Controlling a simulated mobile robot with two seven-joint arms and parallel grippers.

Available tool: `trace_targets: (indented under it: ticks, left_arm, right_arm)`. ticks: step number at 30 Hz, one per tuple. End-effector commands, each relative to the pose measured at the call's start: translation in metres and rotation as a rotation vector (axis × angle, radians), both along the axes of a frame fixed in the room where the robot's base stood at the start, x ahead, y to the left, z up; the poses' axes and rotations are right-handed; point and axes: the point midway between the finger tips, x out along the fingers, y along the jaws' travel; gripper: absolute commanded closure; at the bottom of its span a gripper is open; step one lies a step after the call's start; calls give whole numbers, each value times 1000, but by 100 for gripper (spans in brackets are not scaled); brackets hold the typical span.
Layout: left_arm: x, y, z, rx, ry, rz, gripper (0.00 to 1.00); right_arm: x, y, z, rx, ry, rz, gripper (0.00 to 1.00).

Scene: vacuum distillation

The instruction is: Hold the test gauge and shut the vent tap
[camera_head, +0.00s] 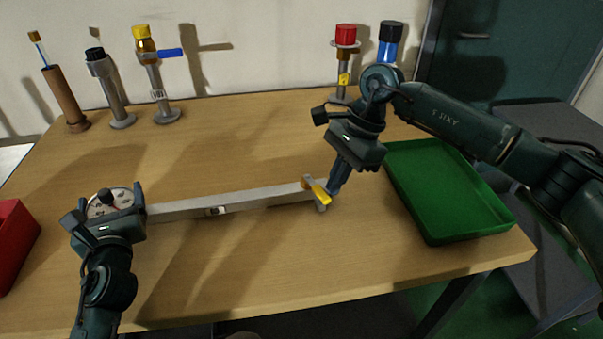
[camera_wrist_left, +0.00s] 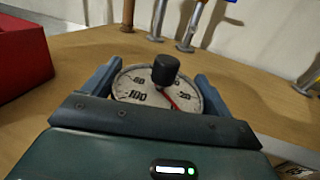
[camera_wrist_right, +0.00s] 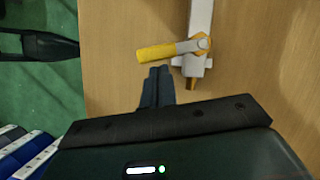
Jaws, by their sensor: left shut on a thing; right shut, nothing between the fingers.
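The test gauge (camera_head: 97,206) is a round white dial with a black knob, at the left end of a long grey bar (camera_head: 240,199) lying over the table. My left gripper (camera_head: 109,204) is shut on the gauge, with one finger on each side of the dial (camera_wrist_left: 138,88) in the left wrist view. The vent tap's yellow lever (camera_head: 317,191) is at the bar's right end. In the right wrist view the lever (camera_wrist_right: 157,53) sticks out sideways, across the bar's line. My right gripper (camera_head: 334,191) is shut and empty beside the lever; its fingertips (camera_wrist_right: 158,70) look close to it, contact unclear.
A green tray (camera_head: 436,190) lies at the right, under my right forearm. A red bin (camera_head: 14,238) is at the left edge. Several capped stands line the back, including a yellow-capped one (camera_head: 148,60) and a red-capped one (camera_head: 345,45). The table's middle behind the bar is clear.

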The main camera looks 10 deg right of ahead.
Motion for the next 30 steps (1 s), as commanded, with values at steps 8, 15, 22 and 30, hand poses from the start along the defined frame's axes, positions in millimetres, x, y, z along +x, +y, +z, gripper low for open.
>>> trace_targets:
  ticks: [8, 15, 22, 30]
  left_arm:
    - [0, 0, 0, 0, 0, 2, 61]
    - [0, 1, 0, 0, 0, 2, 61]
    - [0, 1, 0, 0, 0, 2, 61]
    - [0, 1, 0, 0, 0, 2, 61]
  right_arm:
    - [-9, 9, 0, 1, 0, 5, 100]
    - [-13, 15, 0, 1, 1, 1, 100]
    - [-11, 14, 0, 0, 1, 1, 100]
    - [-3, 6, 0, 0, 1, 0, 100]
